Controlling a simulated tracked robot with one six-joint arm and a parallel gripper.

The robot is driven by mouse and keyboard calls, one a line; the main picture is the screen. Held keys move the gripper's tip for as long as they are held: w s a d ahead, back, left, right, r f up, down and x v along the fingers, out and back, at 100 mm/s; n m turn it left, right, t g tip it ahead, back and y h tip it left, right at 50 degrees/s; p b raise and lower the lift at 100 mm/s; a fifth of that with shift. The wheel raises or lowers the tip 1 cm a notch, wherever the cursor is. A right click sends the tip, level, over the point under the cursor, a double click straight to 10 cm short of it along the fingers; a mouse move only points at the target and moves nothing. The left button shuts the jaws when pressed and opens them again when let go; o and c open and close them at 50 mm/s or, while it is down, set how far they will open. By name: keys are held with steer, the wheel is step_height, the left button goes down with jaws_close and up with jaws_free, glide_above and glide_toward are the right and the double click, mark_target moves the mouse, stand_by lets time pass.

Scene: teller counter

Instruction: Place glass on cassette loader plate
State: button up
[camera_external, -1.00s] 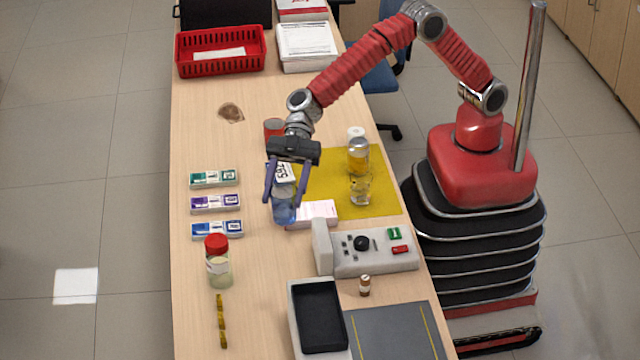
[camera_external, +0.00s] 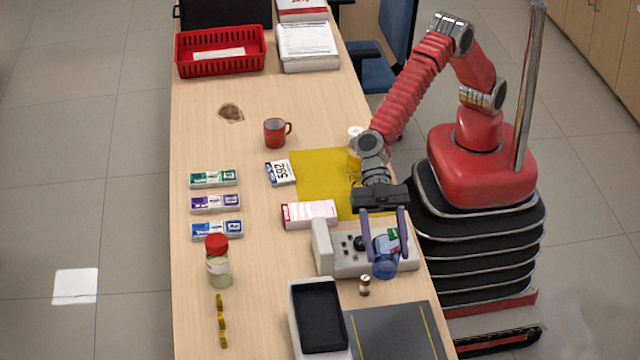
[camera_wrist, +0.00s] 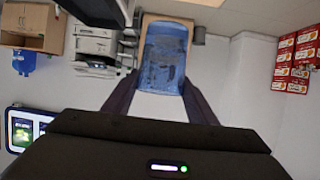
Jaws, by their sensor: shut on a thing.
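My gripper (camera_external: 386,250) is shut on a translucent blue glass (camera_external: 385,268). It holds the glass over the right part of the grey control box (camera_external: 345,262). In the wrist view the glass (camera_wrist: 163,60) sits between the two fingers (camera_wrist: 160,100). A flat grey plate (camera_external: 385,335) with yellow lines lies at the front right of the counter, below the glass in the picture; it looks like the cassette loader plate. Nothing lies on its visible part.
A small brown bottle (camera_external: 365,286) stands between the control box and the plate. A black-lined tray (camera_external: 320,318) borders the plate on the left. A red-capped jar (camera_external: 218,265), red mug (camera_external: 275,133) and yellow mat (camera_external: 320,175) are farther off.

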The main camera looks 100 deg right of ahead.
steer(key=s+a+f, duration=0.2)
steer(key=s+f, duration=0.1)
steer(key=f, duration=0.8)
steer(key=shift+a, duration=0.1)
step_height(320, 180, down, 6)
stand_by(0.7)
steer(key=shift+f, duration=0.2)
steer(key=shift+f, duration=1.75)
steer(key=shift+f, duration=0.15)
steer(key=o, duration=1.2)
